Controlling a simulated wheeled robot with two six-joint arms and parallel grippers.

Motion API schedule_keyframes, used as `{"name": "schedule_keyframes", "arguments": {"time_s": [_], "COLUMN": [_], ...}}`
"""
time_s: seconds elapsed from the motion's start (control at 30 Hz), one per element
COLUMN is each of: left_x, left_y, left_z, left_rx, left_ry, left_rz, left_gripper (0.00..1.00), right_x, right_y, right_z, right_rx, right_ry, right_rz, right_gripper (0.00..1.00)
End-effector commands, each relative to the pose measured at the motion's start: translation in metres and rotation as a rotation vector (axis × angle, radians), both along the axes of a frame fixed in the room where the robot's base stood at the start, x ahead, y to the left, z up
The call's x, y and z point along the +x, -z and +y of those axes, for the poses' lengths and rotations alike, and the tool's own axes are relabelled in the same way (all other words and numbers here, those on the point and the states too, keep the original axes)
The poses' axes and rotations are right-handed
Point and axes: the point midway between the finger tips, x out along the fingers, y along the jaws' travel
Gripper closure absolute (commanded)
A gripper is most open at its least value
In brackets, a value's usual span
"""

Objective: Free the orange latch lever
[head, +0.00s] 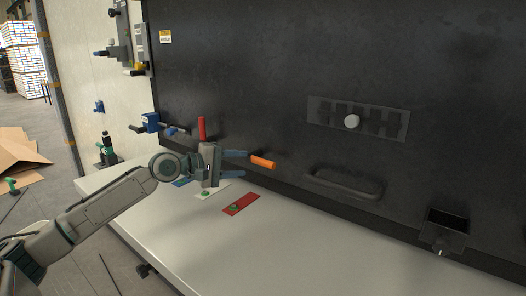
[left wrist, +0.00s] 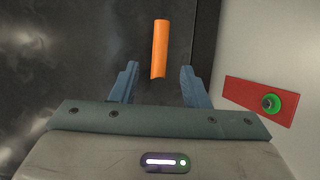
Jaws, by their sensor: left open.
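The orange latch lever (head: 263,161) sticks out from the dark panel, just beyond the fingertips of my left gripper (head: 236,168). In the left wrist view the orange lever (left wrist: 159,48) lies ahead, in line with the gap between the two blue-grey fingers. My left gripper (left wrist: 158,84) is open, with nothing between its fingers. The lever's near end sits around the level of the fingertips; I cannot tell whether it is between them. My right gripper is in neither view.
A red plate with a green knob (head: 241,204) lies on the pale ledge (head: 330,245) below the lever. A red handle (head: 201,128) stands upright behind my left gripper.

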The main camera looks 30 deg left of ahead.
Motion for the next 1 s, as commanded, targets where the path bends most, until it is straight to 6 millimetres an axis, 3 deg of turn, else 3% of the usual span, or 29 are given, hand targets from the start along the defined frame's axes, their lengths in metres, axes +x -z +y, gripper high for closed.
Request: {"name": "schedule_keyframes", "arguments": {"time_s": [0.03,0.4,0.8,1.0], "left_x": [0.002,0.028,0.064,0.072], "left_y": [-0.007,0.003,0.012,0.015], "left_z": [-0.003,-0.016,-0.034,-0.038], "left_rx": [-0.005,-0.005,-0.003,0.000], "left_ry": [0.000,0.000,-0.002,-0.001], "left_rz": [0.000,-0.001,-0.002,0.000], "left_gripper": [0.59,0.59,0.59,0.59], "right_x": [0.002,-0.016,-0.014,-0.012], "right_y": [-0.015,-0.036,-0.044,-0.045], "right_z": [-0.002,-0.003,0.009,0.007], "right_rx": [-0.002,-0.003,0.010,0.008], "right_ry": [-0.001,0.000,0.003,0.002], "right_rz": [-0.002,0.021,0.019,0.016], "right_gripper": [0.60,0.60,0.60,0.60]}}
